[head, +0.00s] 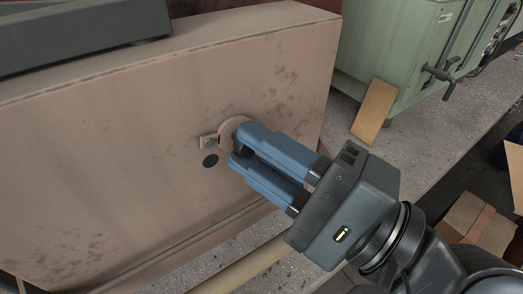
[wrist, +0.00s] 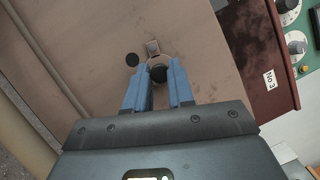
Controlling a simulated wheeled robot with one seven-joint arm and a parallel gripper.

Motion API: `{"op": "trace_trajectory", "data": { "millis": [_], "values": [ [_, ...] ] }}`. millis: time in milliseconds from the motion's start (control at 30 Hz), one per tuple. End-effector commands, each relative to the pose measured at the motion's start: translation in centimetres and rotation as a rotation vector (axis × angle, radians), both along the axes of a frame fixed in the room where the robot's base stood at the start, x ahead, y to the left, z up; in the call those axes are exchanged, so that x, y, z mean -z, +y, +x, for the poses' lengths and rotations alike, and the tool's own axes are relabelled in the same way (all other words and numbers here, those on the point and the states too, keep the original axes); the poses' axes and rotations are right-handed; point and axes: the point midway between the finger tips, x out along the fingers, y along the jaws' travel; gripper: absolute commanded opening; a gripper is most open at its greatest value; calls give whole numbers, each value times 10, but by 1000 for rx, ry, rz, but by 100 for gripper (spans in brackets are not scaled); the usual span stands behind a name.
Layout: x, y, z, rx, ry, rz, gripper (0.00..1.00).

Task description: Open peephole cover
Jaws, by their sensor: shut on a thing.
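The peephole cover (head: 232,125) is a round tan disc on the front of a tan metal box. A small tab or bracket (head: 208,142) sits at its left edge. A dark round peephole (head: 210,161) shows uncovered below the tab, beside the disc; in the wrist view the peephole (wrist: 132,60) lies left of the cover (wrist: 158,60). My gripper (head: 239,146) has blue fingers at the disc, on either side of a dark round part that looks like its knob (wrist: 158,74). The fingers hide part of the disc in the head view.
The tan box (head: 110,150) fills the left, with a grey slab (head: 80,35) on top. A green cabinet (head: 400,45) with a handle stands behind right. A tan board (head: 375,110) leans there. A cardboard box (head: 475,225) is at lower right.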

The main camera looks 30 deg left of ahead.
Motion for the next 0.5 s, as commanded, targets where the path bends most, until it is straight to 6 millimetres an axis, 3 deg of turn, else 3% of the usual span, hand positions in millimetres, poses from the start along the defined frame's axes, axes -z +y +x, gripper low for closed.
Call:
{"op": "trace_trajectory", "data": {
  "millis": [400,433,500],
  "values": [
    [0,1,-1,-2,-6,-1,0],
    [0,1,-1,-3,-6,-1,25],
    [0,1,-1,-3,-6,-1,31]
  ]
}}
